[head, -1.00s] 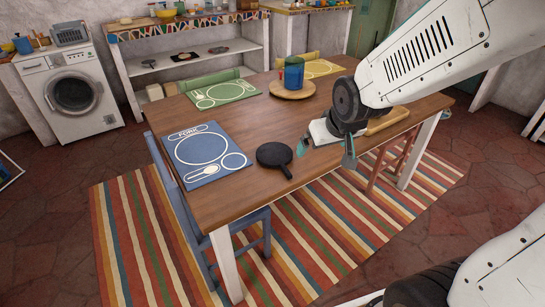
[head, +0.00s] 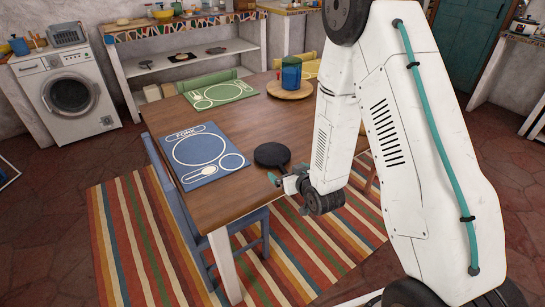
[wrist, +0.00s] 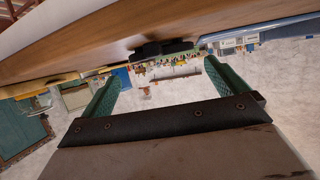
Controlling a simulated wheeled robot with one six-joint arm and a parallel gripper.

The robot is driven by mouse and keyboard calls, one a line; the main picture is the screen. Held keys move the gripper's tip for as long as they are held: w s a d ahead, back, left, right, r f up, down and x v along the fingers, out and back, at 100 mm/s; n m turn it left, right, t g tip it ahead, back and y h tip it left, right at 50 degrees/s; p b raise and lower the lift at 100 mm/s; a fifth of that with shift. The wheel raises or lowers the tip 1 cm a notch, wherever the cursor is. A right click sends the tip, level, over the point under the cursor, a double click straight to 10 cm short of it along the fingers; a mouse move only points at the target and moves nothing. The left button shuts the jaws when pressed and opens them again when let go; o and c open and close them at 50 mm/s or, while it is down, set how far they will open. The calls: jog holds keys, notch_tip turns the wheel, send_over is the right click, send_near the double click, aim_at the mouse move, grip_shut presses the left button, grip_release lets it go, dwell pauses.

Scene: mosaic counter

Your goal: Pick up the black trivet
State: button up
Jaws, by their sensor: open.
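The black trivet (head: 271,155), a flat round piece with a short handle, lies on the wooden table (head: 225,207) near its front edge. My gripper (head: 286,190) is open at that edge, just on the handle side of the trivet, and the two look apart. In the wrist view, which is upside down, the trivet (wrist: 163,48) shows edge-on as a dark strip ahead of the gap between my green fingers (wrist: 163,85). Nothing is between the fingers. My arm hides the right part of the table.
A blue placemat (head: 200,155) lies left of the trivet and a green one (head: 213,93) behind it. A blue cup (head: 291,73) stands on a round wooden board (head: 289,89). A blue chair (head: 180,205) is tucked at the table's left. Bare tabletop surrounds the trivet.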

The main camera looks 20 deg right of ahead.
aim_at(281, 166)
jog(key=x, duration=0.6)
jog(key=shift+w+f, duration=0.15)
jog(key=shift+f, duration=0.05)
jog(key=shift+c, duration=0.2)
grip_shut()
